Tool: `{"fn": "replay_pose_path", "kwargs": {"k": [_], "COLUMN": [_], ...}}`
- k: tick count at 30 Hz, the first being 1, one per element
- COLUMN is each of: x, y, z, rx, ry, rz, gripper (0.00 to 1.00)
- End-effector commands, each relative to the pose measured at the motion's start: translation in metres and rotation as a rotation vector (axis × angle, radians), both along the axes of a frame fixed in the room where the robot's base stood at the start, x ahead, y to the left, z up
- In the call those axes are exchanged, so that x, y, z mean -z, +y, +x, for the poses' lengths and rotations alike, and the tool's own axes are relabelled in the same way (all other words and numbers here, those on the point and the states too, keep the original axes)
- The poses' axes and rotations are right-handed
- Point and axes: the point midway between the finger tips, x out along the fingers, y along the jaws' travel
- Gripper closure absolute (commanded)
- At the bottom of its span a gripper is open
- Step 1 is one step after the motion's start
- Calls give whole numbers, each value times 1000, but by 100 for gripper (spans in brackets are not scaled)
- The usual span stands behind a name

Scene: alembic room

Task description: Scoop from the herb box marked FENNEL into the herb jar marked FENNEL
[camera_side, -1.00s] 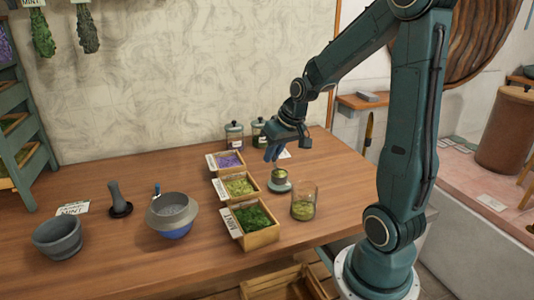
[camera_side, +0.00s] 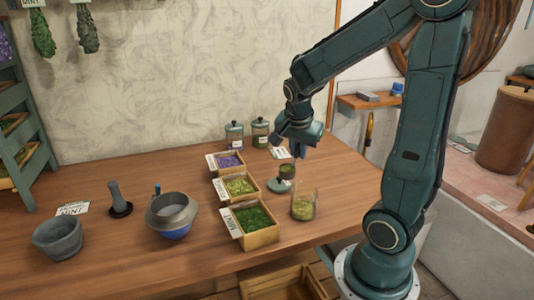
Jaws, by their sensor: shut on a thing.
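My gripper (camera_side: 298,151) is shut on a small scoop (camera_side: 287,172), whose cup looks dark and sits just above a small grey-green dish (camera_side: 278,186). I cannot tell what the cup holds. An open glass jar (camera_side: 303,206) with yellow-green herb in its lower part stands just in front and to the right of the scoop. To the left, the middle box (camera_side: 239,186) holds yellow-green herb. Its tag is too small to read, and I see no readable FENNEL mark on the jar.
A box of purple herb (camera_side: 228,161) stands behind the middle box, a dark green one (camera_side: 254,219) in front. Two lidded jars (camera_side: 234,135) (camera_side: 260,132) stand at the back. A bowl (camera_side: 171,213), pestle (camera_side: 118,199) and mortar (camera_side: 59,238) stand left.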

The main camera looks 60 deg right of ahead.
Motion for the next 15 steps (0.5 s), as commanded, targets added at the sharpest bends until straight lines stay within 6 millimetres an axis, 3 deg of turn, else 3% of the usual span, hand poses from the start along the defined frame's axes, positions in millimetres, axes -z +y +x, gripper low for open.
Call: {"fn": "replay_pose_path", "kwargs": {"k": [6,15], "x": [-3,-4], "y": [-3,-5], "z": [-12,-17], "rx": [200,278], "ry": [0,-1], "rz": [0,1], "gripper": [100,100]}}
